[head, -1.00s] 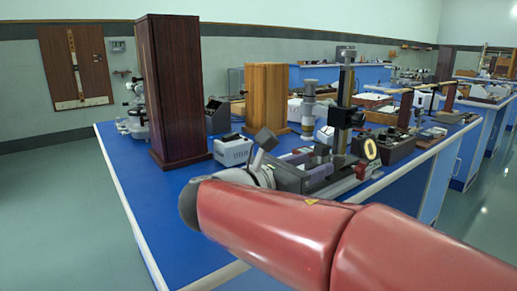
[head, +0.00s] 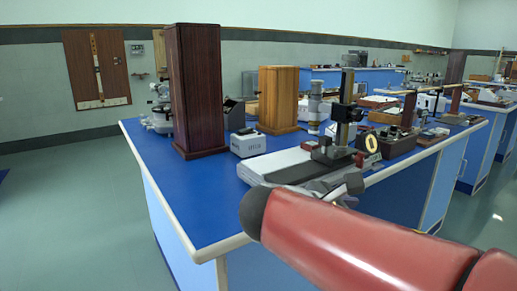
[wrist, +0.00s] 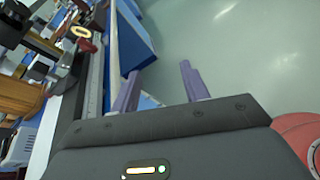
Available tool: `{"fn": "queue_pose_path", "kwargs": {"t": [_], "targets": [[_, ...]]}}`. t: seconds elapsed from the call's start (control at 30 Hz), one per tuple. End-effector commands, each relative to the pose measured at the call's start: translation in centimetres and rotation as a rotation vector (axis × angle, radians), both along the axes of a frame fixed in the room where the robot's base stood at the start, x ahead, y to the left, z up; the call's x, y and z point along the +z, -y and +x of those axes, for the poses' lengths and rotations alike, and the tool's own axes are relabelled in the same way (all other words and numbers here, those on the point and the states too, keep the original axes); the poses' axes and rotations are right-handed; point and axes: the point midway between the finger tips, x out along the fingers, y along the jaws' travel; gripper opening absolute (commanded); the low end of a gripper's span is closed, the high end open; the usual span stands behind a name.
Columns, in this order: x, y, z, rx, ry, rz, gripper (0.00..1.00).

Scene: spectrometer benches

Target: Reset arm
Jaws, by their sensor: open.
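My gripper (wrist: 160,84) shows in the wrist view with its two purple fingers spread apart and nothing between them. Its fingers lie over the pale floor, just beside the bench edge. In the head view my red arm reaches in from the lower right, and its dark rounded joint is in front of the bench's near edge. The gripper is mostly hidden behind the arm there; only some grey parts show near the bench edge.
Floor (head: 70,225) at left is clear.

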Motion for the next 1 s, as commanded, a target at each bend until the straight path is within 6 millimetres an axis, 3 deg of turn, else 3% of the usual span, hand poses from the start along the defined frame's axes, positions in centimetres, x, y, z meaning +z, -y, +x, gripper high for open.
{"fn": "queue_pose_path", "kwargs": {"t": [0.1,0.27,0.4,0.5,0.7,1.0], "targets": [[-2.8,1.8,-2.3,-0.094,0.059,0.208,0.45],[-7.6,2.9,-6.5,-0.305,0.199,0.588,0.45],[-12.1,1.7,-10.7,-0.631,0.420,1.039,0.45],[-13.8,0.0,-12.4,-0.863,0.579,1.309,0.45],[-14.9,-2.1,-13.4,-1.159,0.771,1.606,0.45],[-15.0,-2.3,-13.5,-1.200,0.796,1.644,0.45]]}}
